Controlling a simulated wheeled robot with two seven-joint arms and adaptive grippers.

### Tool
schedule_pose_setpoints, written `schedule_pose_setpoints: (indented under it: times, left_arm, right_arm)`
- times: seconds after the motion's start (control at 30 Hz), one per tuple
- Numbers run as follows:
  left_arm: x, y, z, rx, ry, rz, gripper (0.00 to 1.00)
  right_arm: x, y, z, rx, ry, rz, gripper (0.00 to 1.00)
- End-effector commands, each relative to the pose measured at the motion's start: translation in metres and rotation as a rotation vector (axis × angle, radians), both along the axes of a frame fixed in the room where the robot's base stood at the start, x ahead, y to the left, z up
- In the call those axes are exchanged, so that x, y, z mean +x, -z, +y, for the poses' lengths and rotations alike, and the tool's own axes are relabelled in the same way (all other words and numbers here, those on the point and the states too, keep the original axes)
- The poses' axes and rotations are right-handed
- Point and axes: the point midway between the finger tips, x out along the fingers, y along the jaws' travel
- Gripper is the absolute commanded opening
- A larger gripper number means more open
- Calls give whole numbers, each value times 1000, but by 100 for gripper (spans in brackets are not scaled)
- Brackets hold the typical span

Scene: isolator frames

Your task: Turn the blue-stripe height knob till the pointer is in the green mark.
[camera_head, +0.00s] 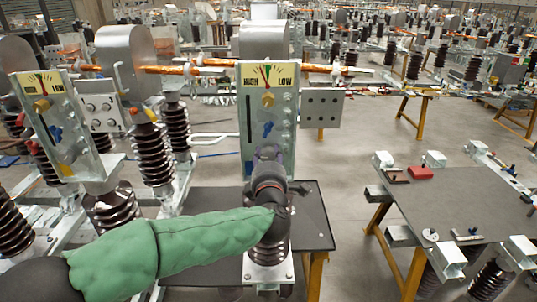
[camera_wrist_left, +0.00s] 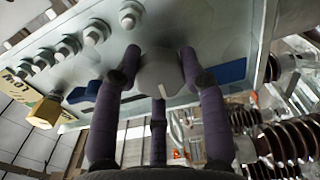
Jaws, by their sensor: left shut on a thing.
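The blue-stripe height knob (camera_wrist_left: 160,72) is a round grey knob with a white line, low on the middle panel (camera_head: 243,110); a blue stripe (camera_wrist_left: 230,72) shows beside it. My left gripper (camera_head: 268,156) reaches the panel from below and hides the knob in the head view. In the left wrist view its purple fingers (camera_wrist_left: 158,75) are closed around the knob's sides. The HIGH/LOW gauge (camera_head: 267,75) at the panel's top has a small green mark (camera_head: 264,70); the pointer is too small to place exactly. My right gripper is not in view.
Above the held knob sit a blue knob (camera_head: 268,129) and a yellow knob (camera_head: 268,99), with several bolts (camera_head: 287,124) alongside. A similar panel (camera_head: 55,125) stands at left. A grey table (camera_head: 450,205) with small parts stands at right, with open floor before it.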

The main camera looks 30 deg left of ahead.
Motion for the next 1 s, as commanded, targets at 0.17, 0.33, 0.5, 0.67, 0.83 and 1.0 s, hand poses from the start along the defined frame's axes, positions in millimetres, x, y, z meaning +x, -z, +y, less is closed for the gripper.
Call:
schedule_pose_setpoints:
  times: [0.17, 0.33, 0.5, 0.67, 0.83, 1.0]
  left_arm:
    - [0, 1, 0, 143, 1, 96, 9]
    - [0, 1, 0, 280, 0, 181, 9]
    - [0, 1, 0, 417, 0, 265, 9]
    - [0, 1, 0, 546, 1, 343, 9]
    - [0, 1, 0, 668, 2, 419, 9]
    - [0, 0, 0, 768, 2, 478, 9]
  right_arm:
    - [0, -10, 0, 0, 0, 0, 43]
    - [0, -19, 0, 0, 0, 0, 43]
    - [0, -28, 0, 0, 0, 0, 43]
    - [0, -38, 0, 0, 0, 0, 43]
    - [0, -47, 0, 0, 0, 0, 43]
    - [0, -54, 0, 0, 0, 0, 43]
